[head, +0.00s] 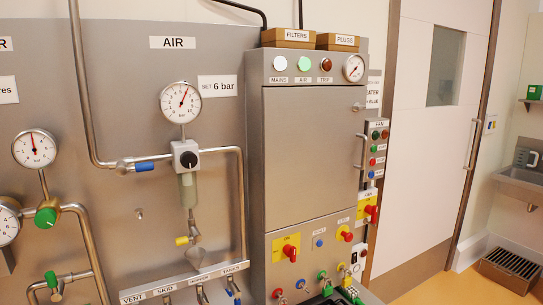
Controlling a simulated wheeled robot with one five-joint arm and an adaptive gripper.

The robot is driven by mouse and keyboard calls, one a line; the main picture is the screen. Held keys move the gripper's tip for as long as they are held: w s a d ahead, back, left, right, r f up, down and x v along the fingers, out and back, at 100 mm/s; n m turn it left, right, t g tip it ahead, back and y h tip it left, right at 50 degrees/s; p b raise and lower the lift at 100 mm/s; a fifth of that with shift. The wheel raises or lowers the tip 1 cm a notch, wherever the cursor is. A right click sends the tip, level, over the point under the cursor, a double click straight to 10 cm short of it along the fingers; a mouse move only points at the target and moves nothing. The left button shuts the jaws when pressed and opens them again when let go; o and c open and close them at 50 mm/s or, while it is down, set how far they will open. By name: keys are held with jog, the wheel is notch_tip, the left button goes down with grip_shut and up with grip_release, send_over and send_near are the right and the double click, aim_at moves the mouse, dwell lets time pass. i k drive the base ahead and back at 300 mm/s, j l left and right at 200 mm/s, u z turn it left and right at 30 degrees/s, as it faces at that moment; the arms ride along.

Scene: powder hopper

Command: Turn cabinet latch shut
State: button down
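The grey metal cabinet (308,165) stands in the middle of the head view, with its large door facing me. The door looks closed against the frame. A small silver latch (358,107) sits at the door's upper right edge, its short lever seeming to lie roughly sideways. It is too small to tell whether it is engaged. A vertical bar handle (361,152) is below it at the right edge. My gripper is not seen in this view.
A button column (378,150) stands right of the cabinet. Red and yellow switches (286,248) and several valves crowd the panel below the door. Left is the AIR panel with a gauge (181,103) and pipes. A pale door (425,130) and open floor (470,288) are right.

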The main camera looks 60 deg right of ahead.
aim_at(356, 107)
jog(key=z, duration=2.5)
